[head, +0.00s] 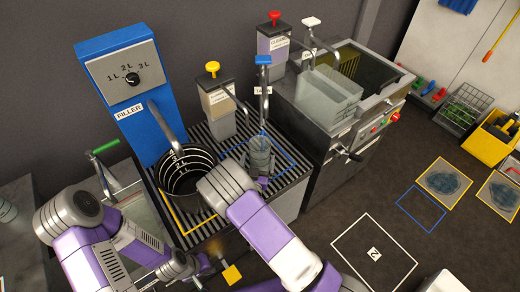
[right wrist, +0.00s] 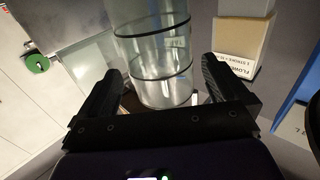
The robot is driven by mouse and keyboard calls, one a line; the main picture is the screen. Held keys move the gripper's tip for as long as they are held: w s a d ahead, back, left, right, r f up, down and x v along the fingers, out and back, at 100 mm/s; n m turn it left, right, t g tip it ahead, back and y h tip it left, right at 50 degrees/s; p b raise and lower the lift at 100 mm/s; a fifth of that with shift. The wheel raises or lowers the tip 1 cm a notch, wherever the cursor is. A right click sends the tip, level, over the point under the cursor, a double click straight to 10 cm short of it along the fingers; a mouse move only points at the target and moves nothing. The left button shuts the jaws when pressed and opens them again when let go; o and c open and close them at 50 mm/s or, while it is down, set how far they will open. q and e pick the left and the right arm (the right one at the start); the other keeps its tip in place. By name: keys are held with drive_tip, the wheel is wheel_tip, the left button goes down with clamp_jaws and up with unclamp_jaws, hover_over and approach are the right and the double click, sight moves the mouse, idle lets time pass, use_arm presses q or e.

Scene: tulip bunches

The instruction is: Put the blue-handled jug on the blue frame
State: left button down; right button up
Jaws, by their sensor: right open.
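A clear cylindrical vessel (head: 260,157), which looks like the jug, stands upright on the slatted grille at the blue frame (head: 288,146). Whether it is fully inside the frame I cannot tell. In the right wrist view the clear jug (right wrist: 155,60) has dark rings and stands between and beyond the fingers of my open right gripper (right wrist: 170,95). I see no blue handle on it.
A black ringed bucket (head: 183,172) stands left of the vessel under the blue filler (head: 125,85). Taps and dispensers (head: 216,100) rise behind the grille. Another blue outline (head: 421,210) lies on the open floor at right.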

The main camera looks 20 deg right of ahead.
use_arm(q)
drive_tip(key=shift+r+p, duration=0.35)
drive_tip(key=shift+r, duration=0.1)
use_arm(e)
drive_tip(key=v, duration=0.6)
drive_tip(key=shift+s, duration=0.25)
use_arm(q)
drive_tip(key=shift+s, duration=0.1)
use_arm(e)
drive_tip(key=shift+s+a+f, duration=0.1)
